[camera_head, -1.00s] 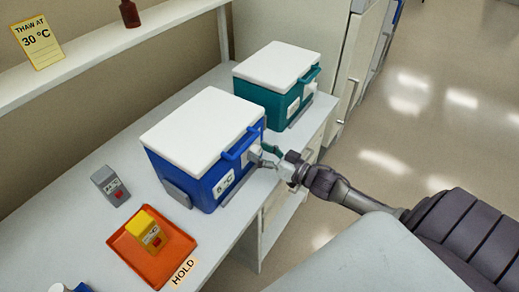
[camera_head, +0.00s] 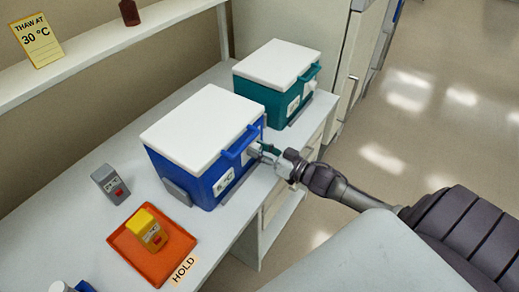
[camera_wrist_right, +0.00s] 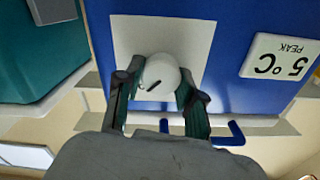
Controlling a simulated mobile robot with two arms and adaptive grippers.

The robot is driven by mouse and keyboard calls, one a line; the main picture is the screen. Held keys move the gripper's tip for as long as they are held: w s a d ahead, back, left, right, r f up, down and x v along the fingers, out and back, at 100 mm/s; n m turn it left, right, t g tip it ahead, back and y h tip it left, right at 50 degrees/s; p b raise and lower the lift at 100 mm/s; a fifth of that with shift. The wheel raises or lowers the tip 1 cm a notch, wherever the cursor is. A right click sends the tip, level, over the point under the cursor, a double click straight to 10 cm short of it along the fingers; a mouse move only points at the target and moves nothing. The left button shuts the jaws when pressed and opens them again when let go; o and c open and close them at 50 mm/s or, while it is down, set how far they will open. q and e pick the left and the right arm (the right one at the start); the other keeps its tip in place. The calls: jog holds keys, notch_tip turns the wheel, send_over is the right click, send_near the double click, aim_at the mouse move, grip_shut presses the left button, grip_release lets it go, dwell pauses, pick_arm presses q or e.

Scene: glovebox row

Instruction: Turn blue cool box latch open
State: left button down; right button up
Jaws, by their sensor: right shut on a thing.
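The blue cool box (camera_head: 195,160) with a white lid stands on the bench, its lid down. Its front carries a blue handle and a "5 °C PEAK" label, which shows in the right wrist view (camera_wrist_right: 278,60). The latch is a round white knob (camera_wrist_right: 162,76) with a dark slot mark, on a white square plate (camera_wrist_right: 197,42). My right gripper (camera_head: 262,153) reaches the box front from the right. In the right wrist view its fingers (camera_wrist_right: 160,100) are shut on the knob, one on each side. My left gripper is not in view.
A teal cool box (camera_head: 272,75) with a white lid stands behind the blue one. An orange tray (camera_head: 125,244) marked HOLD holds a yellow device (camera_head: 145,225). A grey device (camera_head: 110,184) stands near it. Open floor lies to the right.

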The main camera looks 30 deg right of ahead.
jog(key=n+b, duration=0.1)
jog(key=n, duration=0.7)
jog(key=n+b, duration=0.2)
jog(key=n, duration=0.7)
jog(key=shift+s+a+f, duration=0.1)
jog(key=shift+a+f, duration=0.1)
jog(key=shift+n, duration=0.5)
jog(key=o, duration=1.1)
jog(key=shift+o, duration=0.2)
